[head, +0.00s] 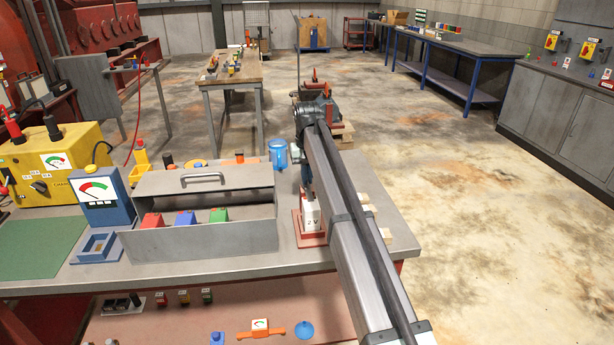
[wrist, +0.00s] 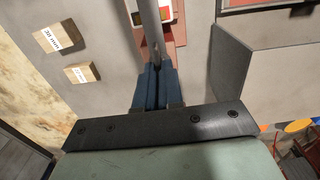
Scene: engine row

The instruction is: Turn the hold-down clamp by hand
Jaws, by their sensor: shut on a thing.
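My gripper (head: 319,186) is at the end of my arm, low over the right part of the bench, just above a white block marked 2 V (head: 311,213). The block stands on a red base (head: 310,238). In the wrist view, the blue fingers of my gripper (wrist: 156,72) are shut on a grey bar (wrist: 149,22), which I take to be the hold-down clamp's handle. The bar runs up from the fingers past the red base (wrist: 178,33). In the head view my arm and gripper hide the clamp, so its angle is unclear.
A grey open-front box (head: 205,180) with coloured blocks stands left of the red base. A blue meter (head: 100,200) and a green mat (head: 38,235) are farther left. Small wooden blocks (wrist: 82,73) lie near the bench edge.

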